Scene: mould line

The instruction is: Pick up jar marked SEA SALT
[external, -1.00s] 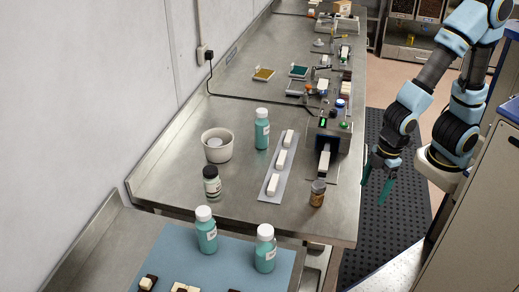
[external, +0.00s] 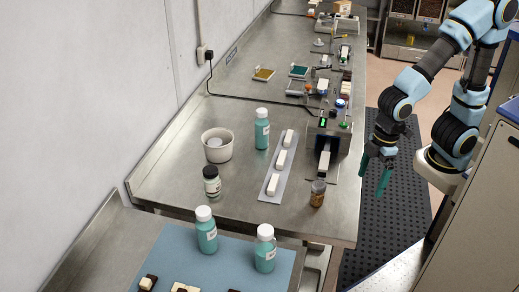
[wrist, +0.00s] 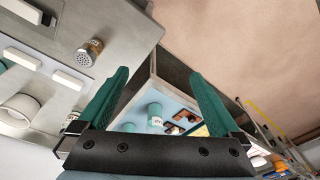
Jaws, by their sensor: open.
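Two small jars stand upright on the steel bench, and their labels are too small to read, so I cannot tell which is marked SEA SALT. One is a brownish jar with a grey metal lid (external: 317,194) near the bench's right edge; its perforated lid shows in the wrist view (wrist: 88,50). The other is a pale-labelled jar with a dark lid (external: 212,186), farther left. My gripper (external: 373,177) is open and empty, off the bench's right edge, over the dark floor mat. In the wrist view its teal fingers (wrist: 158,76) are spread, with the metal-lidded jar left of them.
White-capped teal bottles stand on the bench (external: 262,131) and on the blue mat (external: 207,236). A white pot (external: 217,152), a strip with white blocks (external: 270,186) and a small machine (external: 329,140) surround the jars. A grey cabinet (external: 470,210) stands at right.

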